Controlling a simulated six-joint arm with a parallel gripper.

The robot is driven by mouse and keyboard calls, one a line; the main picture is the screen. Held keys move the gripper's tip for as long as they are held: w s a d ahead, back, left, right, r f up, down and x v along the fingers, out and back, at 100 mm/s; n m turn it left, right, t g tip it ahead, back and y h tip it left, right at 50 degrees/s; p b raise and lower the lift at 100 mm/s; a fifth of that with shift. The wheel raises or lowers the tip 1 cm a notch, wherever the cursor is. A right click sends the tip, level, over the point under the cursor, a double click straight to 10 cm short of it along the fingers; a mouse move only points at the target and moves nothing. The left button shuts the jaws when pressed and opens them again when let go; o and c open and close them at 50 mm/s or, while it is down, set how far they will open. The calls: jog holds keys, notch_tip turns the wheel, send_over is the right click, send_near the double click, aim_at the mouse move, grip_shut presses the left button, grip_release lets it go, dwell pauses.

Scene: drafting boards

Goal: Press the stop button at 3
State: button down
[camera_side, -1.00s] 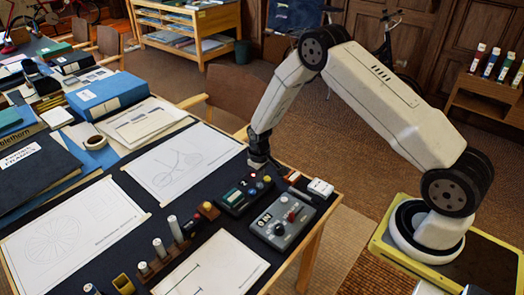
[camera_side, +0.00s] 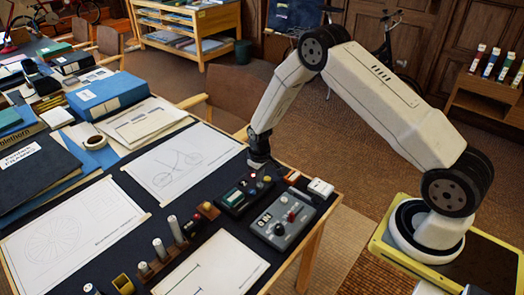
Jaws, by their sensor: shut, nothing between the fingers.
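A black box with a small display and several coloured buttons (camera_side: 236,197) lies near the right edge of the dark table. Its display is too small to read, and I cannot tell which button is the stop button. My gripper (camera_side: 258,164) points down at the table's far right edge, just behind the black box. Its fingertips are dark and shut with nothing between them. I cannot tell whether they touch anything.
Right of the boxes lie a white block (camera_side: 320,188) and small red-and-white items (camera_side: 293,177). A rack of upright cylinders (camera_side: 160,250) stands to the left. Drawing sheets (camera_side: 180,160) cover much of the table.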

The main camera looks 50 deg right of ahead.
jog(key=shift+f, duration=0.15)
dwell(0.6)
jog(key=shift+f, duration=1)
jog(key=shift+r, duration=3.55)
jog(key=shift+r, duration=0.1)
